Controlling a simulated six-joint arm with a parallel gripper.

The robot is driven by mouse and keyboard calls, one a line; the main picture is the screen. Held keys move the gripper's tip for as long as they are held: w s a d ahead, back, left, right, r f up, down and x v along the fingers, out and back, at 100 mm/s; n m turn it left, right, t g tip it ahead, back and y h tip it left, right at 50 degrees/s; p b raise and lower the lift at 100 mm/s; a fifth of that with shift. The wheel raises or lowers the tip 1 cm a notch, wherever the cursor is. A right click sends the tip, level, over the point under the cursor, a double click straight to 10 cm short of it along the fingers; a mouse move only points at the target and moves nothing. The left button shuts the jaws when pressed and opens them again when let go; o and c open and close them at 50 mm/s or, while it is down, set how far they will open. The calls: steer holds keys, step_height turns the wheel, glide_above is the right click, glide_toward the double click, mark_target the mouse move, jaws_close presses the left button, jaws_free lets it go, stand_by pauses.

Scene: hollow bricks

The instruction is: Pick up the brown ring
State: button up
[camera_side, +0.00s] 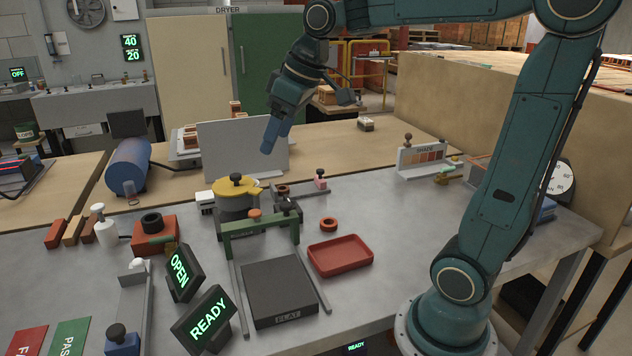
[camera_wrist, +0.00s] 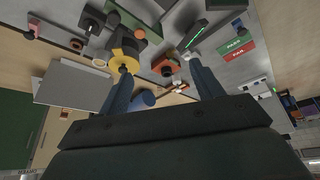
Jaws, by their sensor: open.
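The brown ring (camera_side: 328,224), orange-brown with an open centre, lies on the grey bench just behind the red tray (camera_side: 341,256) in the side view. My gripper (camera_side: 268,147) hangs high above the back of the bench, in front of the upright grey panel (camera_side: 243,147). It is up and to the left of the ring in that picture, well apart from it. In the wrist view my gripper (camera_wrist: 157,68) shows two separate fingers with nothing between them. I cannot tell surely which small round thing in that view is the ring.
A yellow-lidded pot (camera_side: 236,190) and a green bridge-like frame (camera_side: 260,227) stand left of the ring. A dark flat slab (camera_side: 278,290) lies in front. A pink block (camera_side: 320,180) stands behind. Bare bench lies right of the ring.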

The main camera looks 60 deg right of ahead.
steer(key=w+d+f+n, duration=0.1)
steer(key=w+d+f, duration=0.1)
steer(key=w+d, duration=0.5)
steer(key=w+d+f+n, duration=0.1)
steer(key=w+d+f, duration=0.2)
steer(key=w+d, duration=0.45)
steer(key=d+f+n, duration=0.1)
steer(key=d+f, duration=0.5)
steer(key=d, duration=0.4)
steer(key=s+d+f+n+y, duration=0.1)
steer(key=d+f, duration=0.5)
steer(key=d, duration=0.4)
steer(key=shift+s+f+g+y, duration=0.15)
steer(key=shift+f+g+y, duration=0.15)
steer(key=shift+g, duration=0.1)
steer(key=shift+a, duration=0.1)
steer(key=shift+x, duration=6.85)
steer(key=c, duration=1.2)
